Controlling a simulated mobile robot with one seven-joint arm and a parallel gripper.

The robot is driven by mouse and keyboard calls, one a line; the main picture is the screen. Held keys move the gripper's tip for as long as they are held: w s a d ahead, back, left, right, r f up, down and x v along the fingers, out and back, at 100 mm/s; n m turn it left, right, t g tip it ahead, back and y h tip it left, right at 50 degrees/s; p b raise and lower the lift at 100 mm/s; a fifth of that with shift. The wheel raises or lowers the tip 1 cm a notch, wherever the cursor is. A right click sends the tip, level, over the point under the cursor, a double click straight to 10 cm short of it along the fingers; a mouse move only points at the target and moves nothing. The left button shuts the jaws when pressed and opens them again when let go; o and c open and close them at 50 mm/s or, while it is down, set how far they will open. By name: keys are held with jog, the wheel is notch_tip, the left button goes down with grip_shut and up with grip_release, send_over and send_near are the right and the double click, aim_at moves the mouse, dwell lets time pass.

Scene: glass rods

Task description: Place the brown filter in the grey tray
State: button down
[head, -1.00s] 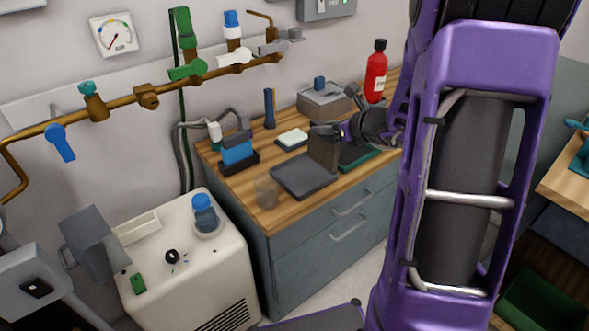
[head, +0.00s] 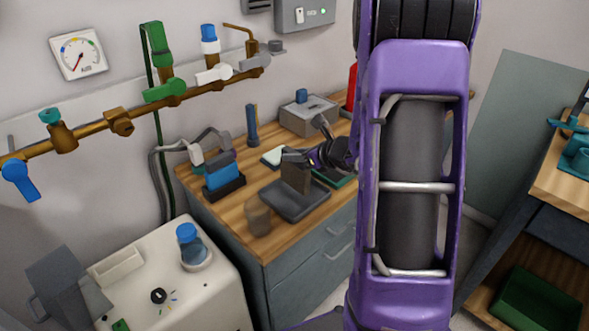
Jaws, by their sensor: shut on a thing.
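The brown filter (head: 295,179) is a flat, upright slab on the wooden counter side of the head view. My gripper (head: 300,158) is shut on its upper part. The grey tray (head: 292,208) is shallow and dark, and lies flat on the counter. The filter's lower edge falls within the tray's outline, toward its back. I cannot tell whether the filter touches the tray floor. My forearm stands large to the right and hides part of the counter.
A brownish beaker (head: 258,217) stands left of the tray. The counter's front strip is bare.

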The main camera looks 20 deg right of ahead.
aim_at(295, 165)
jog(key=shift+f+b, duration=0.3)
jog(key=shift+f, duration=1.45)
jog(key=shift+f, duration=0.2)
jog(key=c, duration=0.7)
grip_release()
jog(key=shift+o, duration=0.2)
jog(key=shift+r, duration=0.1)
jog(key=shift+r, duration=0.15)
jog(key=p+v, duration=0.1)
jog(key=v, duration=1.1)
